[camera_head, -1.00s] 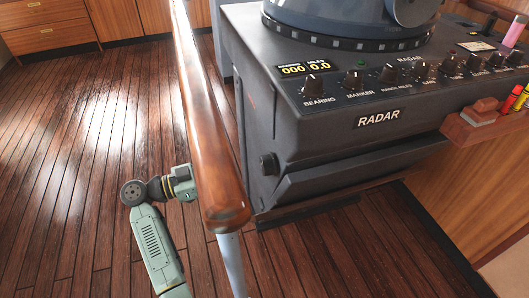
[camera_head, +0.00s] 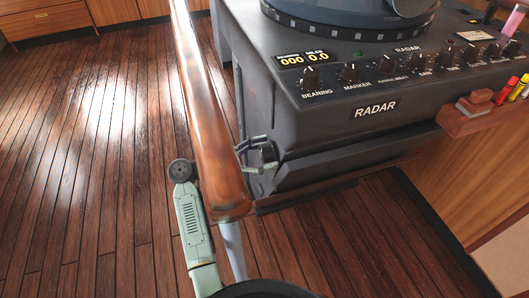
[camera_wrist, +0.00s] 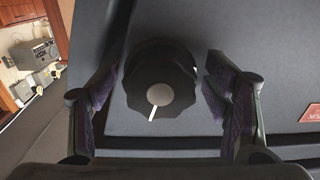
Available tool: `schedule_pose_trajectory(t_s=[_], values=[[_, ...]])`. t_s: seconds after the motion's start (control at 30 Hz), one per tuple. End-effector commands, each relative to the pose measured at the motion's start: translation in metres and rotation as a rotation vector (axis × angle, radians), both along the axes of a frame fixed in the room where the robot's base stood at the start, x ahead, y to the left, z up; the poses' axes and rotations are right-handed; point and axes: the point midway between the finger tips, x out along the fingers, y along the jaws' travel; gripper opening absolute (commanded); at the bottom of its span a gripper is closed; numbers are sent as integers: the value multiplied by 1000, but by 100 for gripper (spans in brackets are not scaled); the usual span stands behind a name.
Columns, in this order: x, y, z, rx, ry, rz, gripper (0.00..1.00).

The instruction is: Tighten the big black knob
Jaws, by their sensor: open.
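The big black knob (camera_wrist: 160,85) has a scalloped rim, a grey centre cap and a white pointer line aimed downward in the wrist view. It sits on the dark side face of the radar console (camera_head: 375,128). My gripper (camera_wrist: 163,102) is open, with one finger on each side of the knob and a visible gap to each. In the head view my gripper (camera_head: 257,156) is at the console's lower left side, just past the wooden handrail. It hides most of the knob there.
Several small knobs line the console top, including the bearing knob (camera_head: 311,77). A wooden holder (camera_head: 465,120) with coloured markers juts out at right.

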Motion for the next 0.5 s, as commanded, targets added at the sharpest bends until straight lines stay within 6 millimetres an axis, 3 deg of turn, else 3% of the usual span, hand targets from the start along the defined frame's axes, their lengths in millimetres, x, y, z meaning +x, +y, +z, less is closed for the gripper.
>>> schedule_pose_trajectory(t_s=[0.13,0.5], values=[[0,0,0,0,0,0,70],[0,1,0,0,0,0,46]])
